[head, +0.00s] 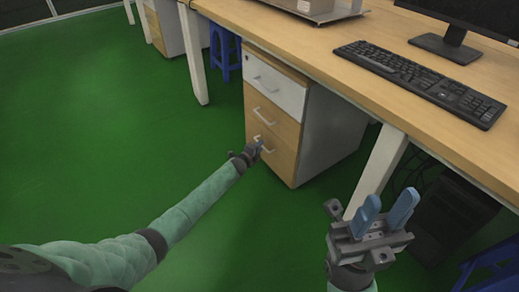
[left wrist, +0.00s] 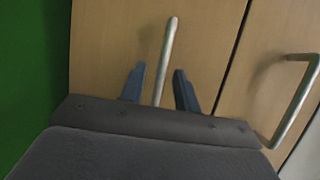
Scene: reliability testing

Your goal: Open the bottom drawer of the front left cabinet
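The cabinet under the desk has a white top drawer (head: 275,84) and two wooden drawers below it. The bottom drawer (head: 283,158) looks shut, with its face level with the one above. My left gripper (head: 256,147) is at the bottom drawer's handle. In the left wrist view the silver bottom handle (left wrist: 166,60) runs between the two blue fingers of my left gripper (left wrist: 158,88), with a gap visible on each side. My right gripper (head: 387,212) is open and empty, raised in front of the desk, away from the cabinet.
The wooden desk (head: 325,45) above the cabinet carries a keyboard (head: 420,80) and a monitor. A white desk leg (head: 377,170) stands right of the cabinet. A blue stool (head: 226,52) is behind it. Green floor (head: 120,130) left of the cabinet is clear.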

